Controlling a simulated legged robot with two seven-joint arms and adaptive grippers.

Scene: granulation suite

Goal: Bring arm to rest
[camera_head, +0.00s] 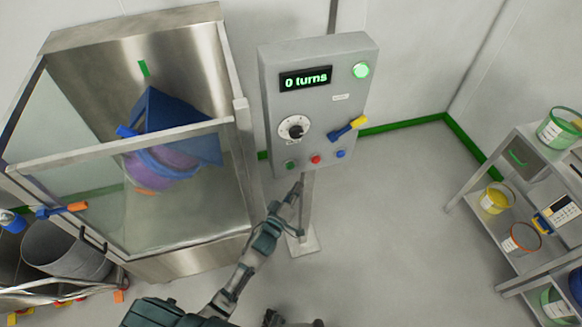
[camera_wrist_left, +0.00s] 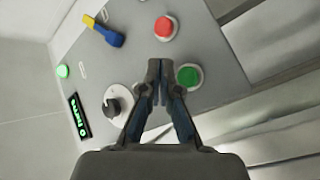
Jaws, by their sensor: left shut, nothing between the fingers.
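My left gripper (camera_head: 297,187) is shut and empty, just below the lower edge of the grey control box (camera_head: 312,108). In the left wrist view its closed fingertips (camera_wrist_left: 158,66) appear in front of the panel, between the red button (camera_wrist_left: 165,28) and the green button (camera_wrist_left: 189,76); I cannot tell whether they touch it. The display (camera_head: 305,78) reads "0 turns". Below it are a dial (camera_head: 294,127), a blue and yellow switch (camera_head: 347,127), and green, red and blue buttons. A round light (camera_head: 361,70) glows green. My right gripper does not show.
A glass-fronted steel cabinet (camera_head: 235,75) with a blue and purple vessel (camera_head: 165,158) stands left of the box. The box's post stands on a floor plate (camera_head: 302,243). A shelf rack (camera_head: 480,170) with buckets is at right. The floor (camera_head: 400,220) between is clear.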

